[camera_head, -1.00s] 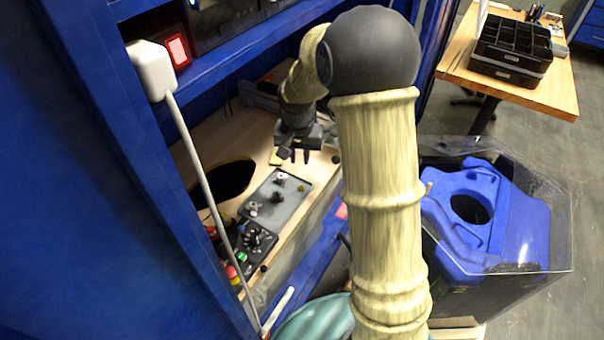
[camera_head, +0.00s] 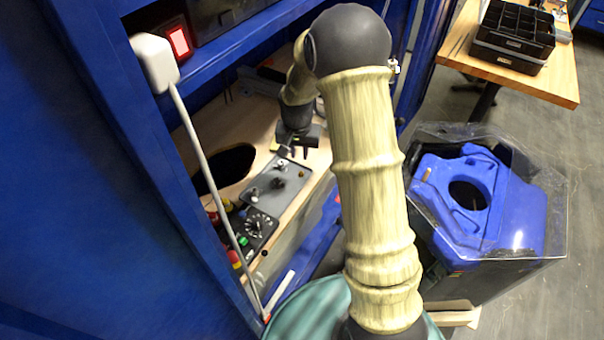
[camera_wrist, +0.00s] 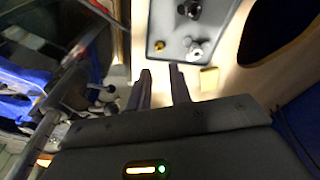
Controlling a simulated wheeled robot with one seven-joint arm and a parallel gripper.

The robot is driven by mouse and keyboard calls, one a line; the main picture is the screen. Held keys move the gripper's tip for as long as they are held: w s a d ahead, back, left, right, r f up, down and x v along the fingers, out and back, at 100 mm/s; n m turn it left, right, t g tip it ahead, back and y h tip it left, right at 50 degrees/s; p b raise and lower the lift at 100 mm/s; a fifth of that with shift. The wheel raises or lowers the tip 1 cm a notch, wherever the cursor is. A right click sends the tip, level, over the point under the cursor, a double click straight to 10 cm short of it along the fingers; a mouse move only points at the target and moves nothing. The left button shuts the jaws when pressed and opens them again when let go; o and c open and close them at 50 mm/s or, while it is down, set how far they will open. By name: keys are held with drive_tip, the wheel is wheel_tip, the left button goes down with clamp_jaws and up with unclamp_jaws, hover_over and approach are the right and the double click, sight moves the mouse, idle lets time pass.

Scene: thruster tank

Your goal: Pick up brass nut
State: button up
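The brass nut (camera_wrist: 160,47) is a small gold piece near the edge of a grey tray (camera_wrist: 172,20) in the wrist view. In the head view the nut (camera_head: 303,174) is a tiny spot at the right part of the grey tray (camera_head: 264,205), on the wooden bench. My gripper (camera_wrist: 160,71) has its two fingers apart with nothing between them. The nut lies just beyond the fingertips in the wrist view, apart from them. In the head view my gripper (camera_head: 298,152) is above the bench, by the tray's far end.
Silver fittings (camera_wrist: 194,49) and a dark fitting (camera_wrist: 189,9) share the tray. A yellow block (camera_wrist: 209,79) is beside the right finger in the wrist view. A dark hole (camera_head: 232,164) opens in the bench. A black knob panel (camera_head: 258,226) and white bar (camera_head: 205,170) are nearer.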

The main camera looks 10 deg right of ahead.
hover_over(301, 176)
drive_tip(key=f, duration=0.5)
drive_tip(key=shift+s+a, duration=0.15)
drive_tip(key=shift+a, duration=0.05)
drive_tip(key=f, duration=0.3)
drive_tip(key=w+f, duration=0.1)
drive_tip(key=f, duration=0.1)
drive_tip(key=shift+d, duration=0.3)
clamp_jaws()
